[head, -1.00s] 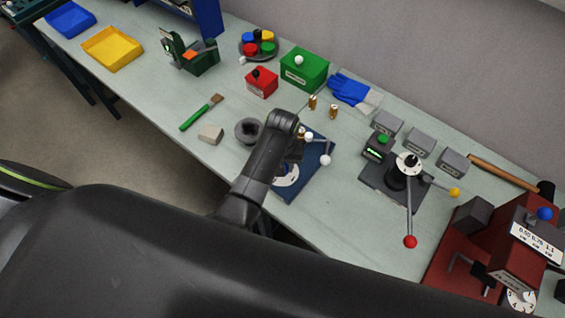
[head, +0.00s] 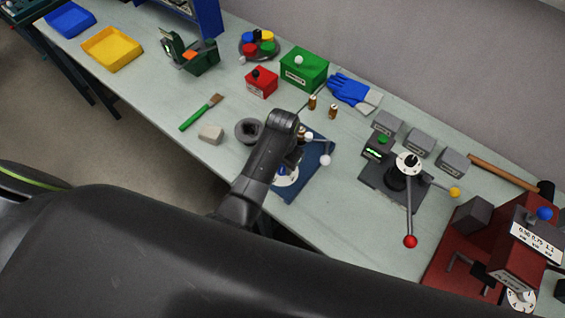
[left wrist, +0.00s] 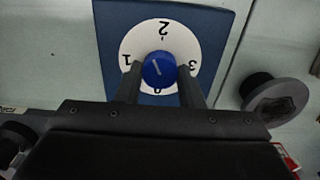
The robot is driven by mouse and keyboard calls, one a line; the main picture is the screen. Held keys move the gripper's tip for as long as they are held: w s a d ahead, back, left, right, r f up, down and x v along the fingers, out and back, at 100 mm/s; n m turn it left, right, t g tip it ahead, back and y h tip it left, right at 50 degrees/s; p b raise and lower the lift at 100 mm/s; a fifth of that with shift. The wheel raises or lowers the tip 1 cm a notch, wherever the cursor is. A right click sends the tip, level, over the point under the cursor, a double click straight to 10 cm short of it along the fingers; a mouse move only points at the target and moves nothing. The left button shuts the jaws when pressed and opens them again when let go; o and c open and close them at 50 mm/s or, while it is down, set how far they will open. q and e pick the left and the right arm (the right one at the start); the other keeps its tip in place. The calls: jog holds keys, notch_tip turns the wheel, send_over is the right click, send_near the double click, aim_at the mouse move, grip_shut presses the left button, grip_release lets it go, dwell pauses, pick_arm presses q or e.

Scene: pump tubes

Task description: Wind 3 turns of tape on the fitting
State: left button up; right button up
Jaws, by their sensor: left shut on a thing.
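The blue plate (head: 314,172) lies on the bench and carries a white dial (head: 288,178), partly behind my left arm. In the left wrist view the dial (left wrist: 128,45) shows the numbers 0 to 3 around a blue knob (left wrist: 159,70). My left gripper (left wrist: 161,74) is shut on this knob, one finger on each side. A pale line on the knob slants up and left. A lever with a white ball (head: 325,160) stands at the plate's right side. A small brass fitting (head: 302,133) shows at the plate's far end, partly hidden by my arm. My right gripper is out of view.
Two brass pieces (head: 322,106) stand behind the plate. A dark grey round holder (head: 248,130) and a beige block (head: 211,134) are to the left. A grey device with red- and yellow-tipped levers (head: 408,163) stands to the right. Bare bench lies between it and the plate.

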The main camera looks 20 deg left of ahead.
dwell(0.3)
pick_arm(q)
jog(key=m, duration=0.3)
dwell(0.3)
jog(key=o, duration=0.8)
jog(key=shift+o, duration=0.2)
